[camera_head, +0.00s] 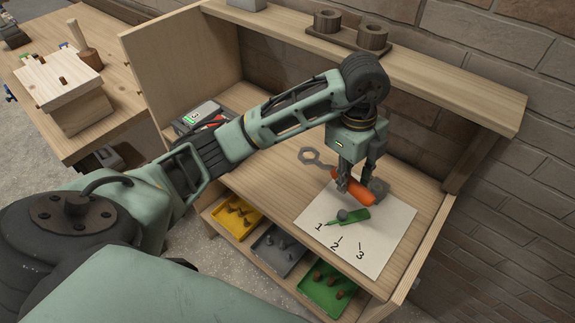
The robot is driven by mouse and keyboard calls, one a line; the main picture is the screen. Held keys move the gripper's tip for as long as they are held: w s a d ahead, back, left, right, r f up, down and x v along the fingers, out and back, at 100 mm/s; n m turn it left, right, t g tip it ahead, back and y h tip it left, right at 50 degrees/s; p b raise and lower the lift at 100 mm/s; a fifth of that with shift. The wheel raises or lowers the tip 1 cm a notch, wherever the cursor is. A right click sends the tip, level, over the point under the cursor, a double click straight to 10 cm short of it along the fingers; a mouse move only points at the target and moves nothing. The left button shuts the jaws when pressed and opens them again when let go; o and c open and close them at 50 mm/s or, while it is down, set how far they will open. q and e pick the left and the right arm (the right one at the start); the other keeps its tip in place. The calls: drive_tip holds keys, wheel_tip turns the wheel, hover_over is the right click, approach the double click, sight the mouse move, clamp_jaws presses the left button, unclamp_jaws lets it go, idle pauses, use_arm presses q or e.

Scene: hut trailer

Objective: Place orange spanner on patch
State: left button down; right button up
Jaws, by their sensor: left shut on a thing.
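The orange spanner (353,191) has an orange handle and grey ends. My left gripper (355,190) is shut on its handle. The spanner's ring end points to the upper left, and the other grey end shows at the lower right. It is over the upper part of the white patch (387,243), which is marked 1, 2 and 3. I cannot tell whether the spanner touches the surface below. A green-handled tool (351,218) lies on the patch just below the spanner, near the number 1. My right gripper is not in view.
The patch lies on a wooden bench with a side panel (185,62) and an upper shelf (420,80). Yellow, grey and green trays (333,310) sit on a lower shelf. A dark case (203,117) stands at the back left of the bench. A brick wall is behind.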

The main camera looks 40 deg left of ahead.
sight(316, 158)
use_arm(q)
drive_tip(key=shift+w+f+n, duration=0.1)
drive_tip(key=shift+n, duration=0.9)
drive_tip(key=w+a+f+p, duration=0.1)
drive_tip(key=a+f, duration=0.1)
drive_tip(key=a, duration=0.1)
drive_tip(key=w+a+f+p, duration=0.1)
drive_tip(key=a+f, duration=0.1)
drive_tip(key=a, duration=0.2)
drive_tip(key=w+a+f+p, duration=0.1)
drive_tip(key=w+a+f, duration=0.1)
drive_tip(key=a, duration=0.1)
drive_tip(key=shift+a+f, duration=0.3)
drive_tip(key=shift+f, duration=0.05)
wheel_tip(316, 158, down, 4)
drive_tip(key=shift+a+r+p, duration=0.1)
drive_tip(key=shift+r+p, duration=0.1)
drive_tip(key=shift+p, duration=0.75)
drive_tip(key=shift+f, duration=0.4)
drive_tip(key=shift+f, duration=0.1)
drive_tip(key=c, duration=1.5)
unclamp_jaws()
drive_tip(key=shift+o, duration=0.2)
